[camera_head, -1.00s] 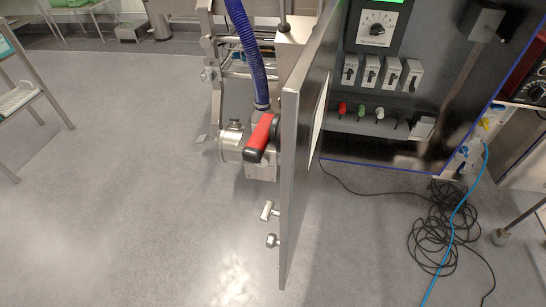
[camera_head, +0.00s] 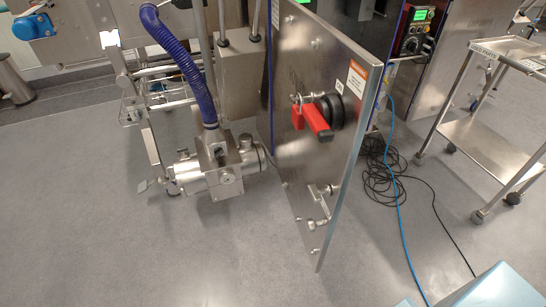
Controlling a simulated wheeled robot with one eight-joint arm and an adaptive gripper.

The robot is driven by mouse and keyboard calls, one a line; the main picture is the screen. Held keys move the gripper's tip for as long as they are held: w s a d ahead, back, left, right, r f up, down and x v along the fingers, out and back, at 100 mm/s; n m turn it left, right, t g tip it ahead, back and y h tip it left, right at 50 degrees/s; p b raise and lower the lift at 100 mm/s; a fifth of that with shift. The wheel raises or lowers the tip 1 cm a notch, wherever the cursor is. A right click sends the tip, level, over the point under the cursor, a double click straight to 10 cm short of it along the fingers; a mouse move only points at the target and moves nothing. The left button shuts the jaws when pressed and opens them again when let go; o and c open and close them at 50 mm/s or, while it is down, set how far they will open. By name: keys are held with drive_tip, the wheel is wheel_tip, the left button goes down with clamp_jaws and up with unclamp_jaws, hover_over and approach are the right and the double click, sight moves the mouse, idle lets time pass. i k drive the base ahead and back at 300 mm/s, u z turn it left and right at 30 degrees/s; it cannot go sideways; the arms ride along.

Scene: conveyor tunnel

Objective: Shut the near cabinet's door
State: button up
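The cabinet door (camera_head: 325,120) is a brushed-steel panel standing ajar, swung out toward me. Its outer face shows, with a red handle (camera_head: 318,122) on a black round mount, an orange-and-white label and small metal latch fittings (camera_head: 318,205) lower down. Its free edge runs down the right side of the panel. The cabinet body is mostly hidden behind the door; only a narrow strip shows past the free edge, and the switches inside are out of sight.
Left of the door stands a steel pump unit (camera_head: 215,172) with a blue hose (camera_head: 182,58). Black cables (camera_head: 385,178) and a blue cable (camera_head: 402,225) lie on the floor to the right. A steel trolley (camera_head: 490,140) stands further right. The grey floor in front is clear.

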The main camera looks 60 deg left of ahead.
sight(309, 55)
drive_tip(key=k, duration=0.8)
drive_tip(key=u, duration=1.85)
drive_tip(key=k, duration=0.75)
drive_tip(key=u, duration=0.3)
